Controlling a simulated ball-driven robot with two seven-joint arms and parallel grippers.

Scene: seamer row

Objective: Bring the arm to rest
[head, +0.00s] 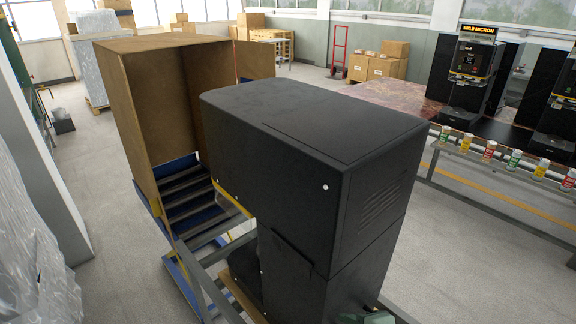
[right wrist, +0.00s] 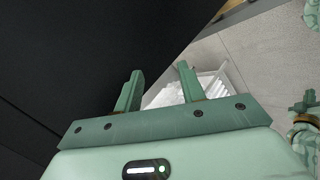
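My right gripper (right wrist: 160,80) shows in the right wrist view with its two green fingers apart and nothing between them. A large black machine housing (right wrist: 80,60) fills the left of that view, close beside the fingers. In the head view the same kind of black housing (head: 300,170) stands large in the middle. A small green piece, likely of my arm, shows at the bottom edge there. Green parts at the right edge of the right wrist view may be my other arm; its finger state is unclear.
A white crate (right wrist: 210,85) stands on the floor beyond the right fingers. A tall open brown box (head: 150,110) stands on a blue frame behind the housing. A table at right carries black machines (head: 470,75) and several cans (head: 490,150).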

